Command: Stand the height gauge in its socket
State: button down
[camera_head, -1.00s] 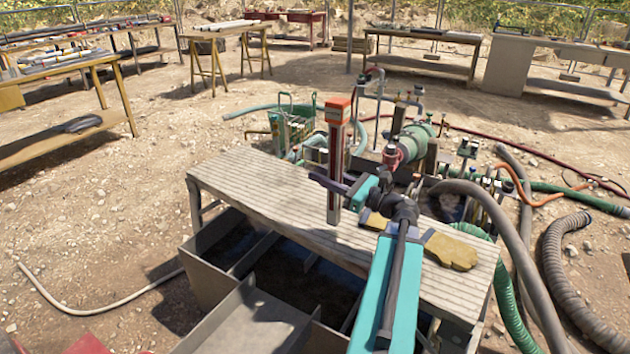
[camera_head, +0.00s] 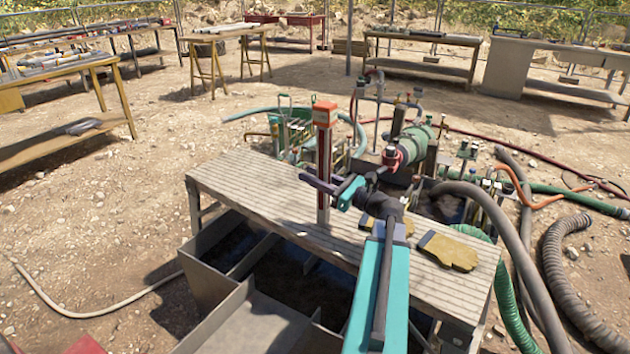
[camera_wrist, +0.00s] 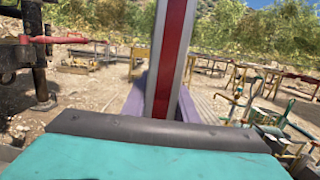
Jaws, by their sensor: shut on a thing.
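The height gauge (camera_head: 324,165) is an upright post with an orange-red head, a red strip and pale edges. My gripper (camera_head: 322,186) is shut on it at about mid-height. In the wrist view the gauge (camera_wrist: 169,60) rises between the purple jaws and looks nearly upright. In the head view its lower end shows against the slatted bench top (camera_head: 240,185). I cannot tell whether that end touches the boards. I cannot make out the socket in these views.
Open grey tank compartments (camera_head: 235,300) are in front of the bench. Pumps, valves and hoses (camera_head: 412,145) crowd behind it and to the right. The left part of the bench top is clear.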

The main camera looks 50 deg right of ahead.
jog(key=shift+f, duration=0.85)
jog(key=c, duration=1.4)
grip_release()
jog(key=shift+f, duration=0.1)
jog(key=shift+f+b, duration=0.15)
jog(key=shift+b, duration=0.5)
jog(key=p+v, duration=0.2)
jog(key=v, duration=1.1)
jog(key=shift+s+d+r, duration=0.2)
jog(key=shift+s+r, duration=0.05)
jog(key=shift+s, duration=0.15)
jog(key=shift+s, duration=0.1)
